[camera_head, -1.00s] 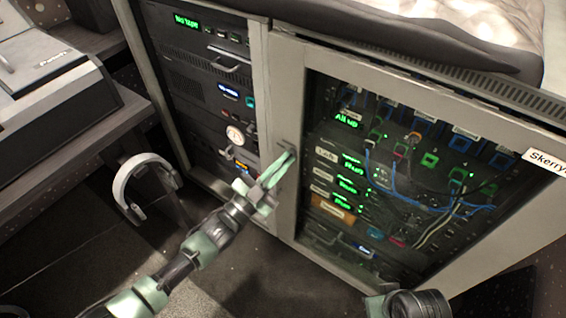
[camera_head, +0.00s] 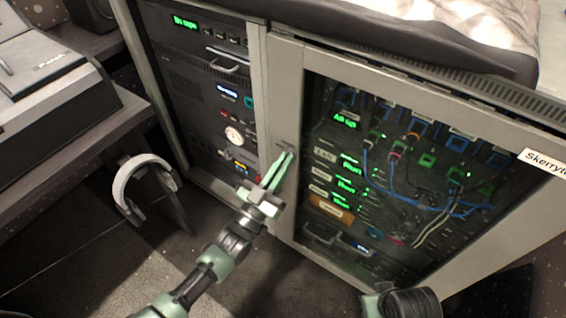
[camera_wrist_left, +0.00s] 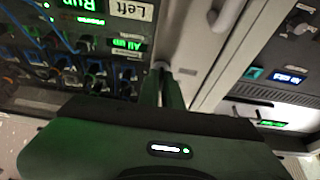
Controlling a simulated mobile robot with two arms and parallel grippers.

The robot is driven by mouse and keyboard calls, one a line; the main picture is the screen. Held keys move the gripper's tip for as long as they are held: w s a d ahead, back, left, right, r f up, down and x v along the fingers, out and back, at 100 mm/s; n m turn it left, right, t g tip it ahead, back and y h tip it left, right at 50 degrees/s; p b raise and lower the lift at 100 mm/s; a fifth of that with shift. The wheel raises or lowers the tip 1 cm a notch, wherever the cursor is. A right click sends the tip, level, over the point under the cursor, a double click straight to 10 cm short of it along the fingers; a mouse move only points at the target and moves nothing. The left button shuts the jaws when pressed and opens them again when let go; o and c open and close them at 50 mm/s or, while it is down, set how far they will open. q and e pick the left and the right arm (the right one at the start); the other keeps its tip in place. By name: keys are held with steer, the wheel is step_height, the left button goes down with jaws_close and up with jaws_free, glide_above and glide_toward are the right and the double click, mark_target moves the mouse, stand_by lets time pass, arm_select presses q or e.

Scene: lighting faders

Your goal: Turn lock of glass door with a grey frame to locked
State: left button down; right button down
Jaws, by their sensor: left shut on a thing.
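The glass door (camera_head: 400,190) with the grey frame is closed over a rack of lit equipment in the head view. Its lock is at the left upright of the grey frame (camera_head: 284,100), mostly hidden by my fingertips; a small round part of the lock (camera_wrist_left: 161,66) shows at the fingertips in the left wrist view. My left gripper (camera_head: 288,158) is shut on the lock, its pale green fingers pointing up and right. The fingers (camera_wrist_left: 165,84) also show in the left wrist view. I cannot tell which way the lock is turned. My right gripper is out of view.
A second rack (camera_head: 205,85) with lit displays stands left of the door. A headset (camera_head: 140,185) hangs by the desk (camera_head: 95,130) at the left. A rounded grey handle (camera_wrist_left: 229,14) is near the lock. The floor in front is clear.

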arm_select(q)
steer(key=shift+f, duration=0.1)
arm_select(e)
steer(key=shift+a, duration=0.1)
arm_select(q)
steer(key=c, duration=1.6)
jaws_free()
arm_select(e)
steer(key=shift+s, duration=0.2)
arm_select(q)
steer(key=v, duration=0.7)
steer(key=shift+s+a, duration=0.15)
steer(key=shift+s, duration=0.2)
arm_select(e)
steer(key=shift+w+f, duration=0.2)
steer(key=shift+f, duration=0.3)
arm_select(q)
steer(key=shift+f, duration=0.1)
